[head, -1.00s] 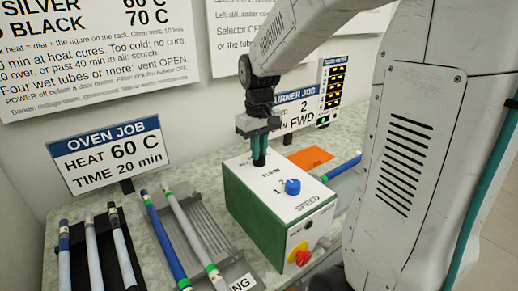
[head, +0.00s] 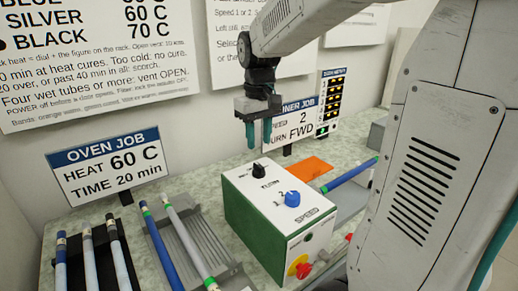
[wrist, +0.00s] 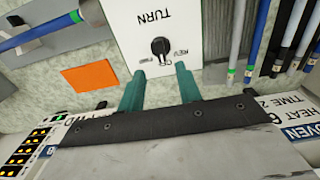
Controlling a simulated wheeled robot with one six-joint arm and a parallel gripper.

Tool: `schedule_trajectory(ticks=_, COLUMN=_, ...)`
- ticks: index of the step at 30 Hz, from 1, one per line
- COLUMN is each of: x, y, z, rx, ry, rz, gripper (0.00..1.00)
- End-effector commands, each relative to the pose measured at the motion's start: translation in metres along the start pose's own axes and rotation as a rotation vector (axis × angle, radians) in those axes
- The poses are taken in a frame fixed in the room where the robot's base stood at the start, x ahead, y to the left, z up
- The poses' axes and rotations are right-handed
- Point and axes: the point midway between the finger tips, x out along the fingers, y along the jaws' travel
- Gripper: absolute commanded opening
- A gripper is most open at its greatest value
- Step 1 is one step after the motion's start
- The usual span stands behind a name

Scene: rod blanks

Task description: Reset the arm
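My gripper (head: 258,134) is raised above the back of the green and white control box (head: 262,236). Its two teal fingers are apart with nothing between them; they also show in the wrist view (wrist: 158,82). A black TURN knob (head: 260,170) stands on the box top just below the fingers, apart from them. In the wrist view the knob (wrist: 160,47) lies beyond the fingertips, and its pointer setting is too small to read surely. A blue SPEED knob (head: 292,198) sits nearer the front of the box top.
Rods lie on a dark rack (head: 127,268) and a grey rack (head: 222,262) at left. An orange pad (head: 309,169) and a blue rod (head: 350,174) lie to the right of the box. Sign boards, including OVEN JOB (head: 109,163), stand behind along the wall.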

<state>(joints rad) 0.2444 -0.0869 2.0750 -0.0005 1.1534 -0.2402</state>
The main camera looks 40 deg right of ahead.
Motion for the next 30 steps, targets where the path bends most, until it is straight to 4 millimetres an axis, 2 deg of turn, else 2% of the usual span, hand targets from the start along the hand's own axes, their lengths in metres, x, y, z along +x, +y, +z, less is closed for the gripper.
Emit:
schedule_trajectory(ticks=4, x=-0.005, y=0.000, z=0.000, rx=0.000, ry=-0.001, rz=0.000, gripper=0.35)
schedule_trajectory(ticks=21, x=-0.002, y=-0.001, z=0.004, rx=0.030, ry=-0.013, rz=-0.003, gripper=0.35)
schedule_trajectory(ticks=23, x=0.006, y=-0.003, z=0.014, rx=0.052, ry=-0.038, rz=-0.008, gripper=0.35)
schedule_trajectory(ticks=26, x=0.010, y=-0.016, z=0.043, rx=0.084, ry=-0.056, rz=-0.010, gripper=0.35)
schedule_trajectory(ticks=30, x=0.009, y=-0.040, z=0.092, rx=0.100, ry=-0.052, rz=-0.006, gripper=0.35)
